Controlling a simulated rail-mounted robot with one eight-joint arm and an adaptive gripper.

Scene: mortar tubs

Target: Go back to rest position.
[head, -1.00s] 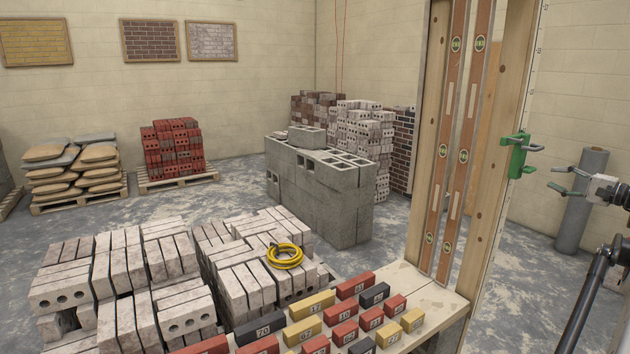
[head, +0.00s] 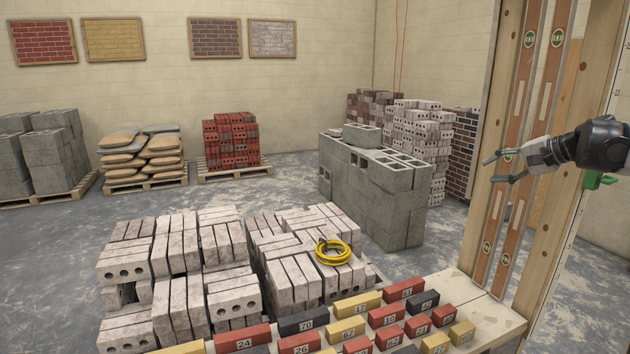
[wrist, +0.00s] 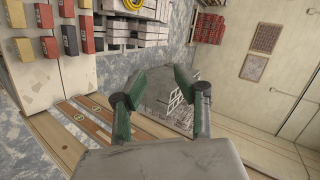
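My gripper (head: 500,168) is at the right of the head view, raised in front of the wooden post (head: 500,130) with the spirit levels. It points left and its fingers are spread with nothing between them. In the wrist view my gripper (wrist: 160,88) also shows open, its two green-edged fingers apart. Grey blocks and the floor show beyond the gap.
Numbered small bricks (head: 401,289) stand on a bench (head: 485,312) at the front. A yellow coiled hose (head: 333,253) lies on stacked pale bricks (head: 190,262). A grey block stack (head: 375,195) stands behind. Open floor (head: 60,250) lies to the left.

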